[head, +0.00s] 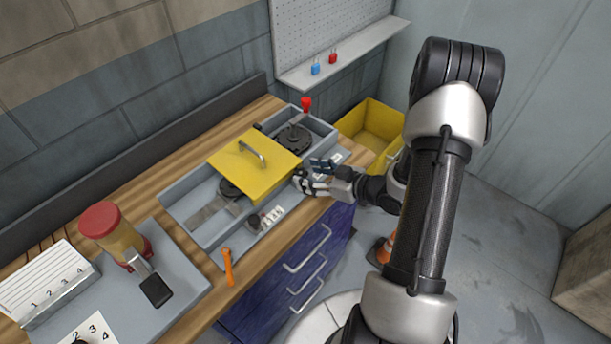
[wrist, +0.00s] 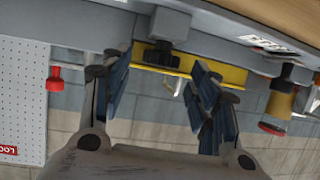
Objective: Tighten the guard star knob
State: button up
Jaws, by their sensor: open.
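The yellow guard (head: 252,168) with a metal handle lies closed over the middle of the grey runout table (head: 205,235). It also shows as a yellow strip in the wrist view (wrist: 233,75). A dark knob (wrist: 165,27), which looks like the guard star knob, sits on the grey side face in the wrist view, ahead of the gap between my fingers. My gripper (head: 307,176) is open and empty at the guard's right front corner. It also shows in the wrist view (wrist: 158,70), apart from the knob. In the head view my gripper seems to hide this knob.
Another dark knob (head: 254,221) sits beside a numbered label on the table's front. An orange tool (head: 228,267) lies on the wooden bench. A red knob (head: 306,103) stands at the back, and a yellow bin (head: 372,132) is beyond the right end.

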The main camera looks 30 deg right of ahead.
jog(key=shift+x, duration=1.2)
jog(key=shift+c, duration=0.4)
jog(key=c, duration=1)
jog(key=shift+a+m+t+h+b, duration=0.15)
jog(key=shift+m+t+h+b, duration=0.25)
jog(key=shift+m+h+b, duration=0.2)
jog(key=shift+s+m+h+b, duration=0.1)
jog(key=shift+m+h+b, duration=0.25)
jog(key=shift+m+h, duration=0.3)
jog(key=shift+r, duration=0.1)
jog(key=o, duration=1.1)
